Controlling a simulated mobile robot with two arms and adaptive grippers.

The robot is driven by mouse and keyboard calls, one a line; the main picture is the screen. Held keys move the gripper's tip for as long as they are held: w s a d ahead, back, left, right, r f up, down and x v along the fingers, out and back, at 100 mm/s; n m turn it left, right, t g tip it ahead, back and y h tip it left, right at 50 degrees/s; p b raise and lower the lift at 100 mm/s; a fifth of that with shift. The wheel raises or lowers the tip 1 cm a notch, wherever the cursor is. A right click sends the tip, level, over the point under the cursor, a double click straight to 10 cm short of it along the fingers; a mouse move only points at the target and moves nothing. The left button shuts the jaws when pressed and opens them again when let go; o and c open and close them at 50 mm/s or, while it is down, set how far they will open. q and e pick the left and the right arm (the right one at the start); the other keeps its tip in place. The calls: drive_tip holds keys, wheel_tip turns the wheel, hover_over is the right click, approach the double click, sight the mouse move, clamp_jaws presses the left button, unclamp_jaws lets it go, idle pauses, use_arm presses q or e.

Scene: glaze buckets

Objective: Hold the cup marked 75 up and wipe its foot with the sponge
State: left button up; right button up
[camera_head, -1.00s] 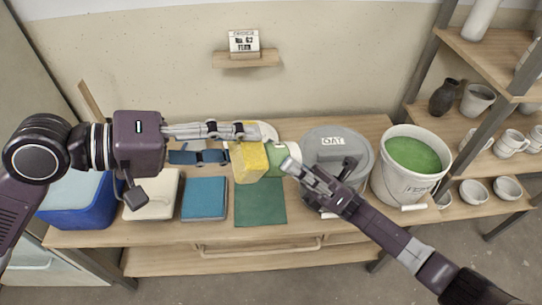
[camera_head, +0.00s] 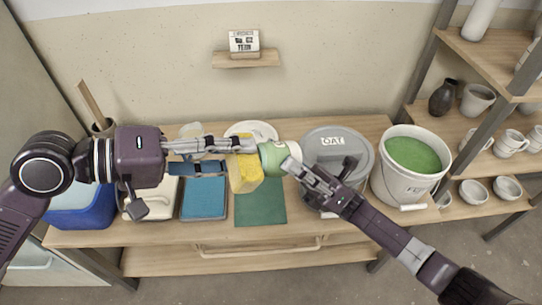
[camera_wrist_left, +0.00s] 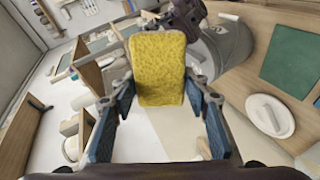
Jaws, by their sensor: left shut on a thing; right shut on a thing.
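My left gripper (camera_head: 245,158) is shut on the yellow sponge (camera_head: 243,178), which hangs below its fingers above the green mat. The sponge (camera_wrist_left: 158,68) also fills the middle of the left wrist view, between the blue-padded fingers. My right gripper (camera_head: 290,165) is shut on a green and whitish cup (camera_head: 275,154), held tilted on its side above the worktop. One end of the cup faces the sponge. They look very close; I cannot tell whether they touch. No number is readable on the cup, and it is hidden in the left wrist view.
The green mat (camera_head: 260,208) lies below. A lidded grey bucket marked OAT (camera_head: 325,146) and an open white bucket of green glaze (camera_head: 396,180) stand right. A blue tray (camera_head: 204,205) and blue tub (camera_head: 85,215) are left. A white plate (camera_head: 255,129) lies behind.

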use_arm(q)
drive_tip(key=shift+w+d+r, duration=0.1)
drive_tip(key=shift+d+r, duration=0.15)
drive_tip(key=shift+r, duration=0.4)
drive_tip(key=shift+d+r, duration=0.25)
drive_tip(key=shift+r, duration=0.4)
drive_tip(key=shift+a+f, duration=0.25)
drive_tip(key=shift+f, duration=0.4)
drive_tip(key=shift+a+f, duration=0.2)
drive_tip(key=shift+f, duration=0.4)
drive_tip(key=shift+a+f, duration=0.25)
drive_tip(key=shift+f, duration=0.4)
drive_tip(key=shift+d+r, duration=0.25)
drive_tip(key=shift+r, duration=0.35)
drive_tip(key=shift+d+r, duration=0.25)
drive_tip(key=shift+r, duration=0.4)
drive_tip(key=shift+d+r, duration=0.25)
drive_tip(key=shift+r, duration=0.35)
drive_tip(key=shift+a, duration=0.1)
drive_tip(key=s+a+r, duration=0.2)
drive_tip(key=a, duration=1.6)
drive_tip(key=shift+r, duration=0.2)
drive_tip(key=shift+a, duration=0.1)
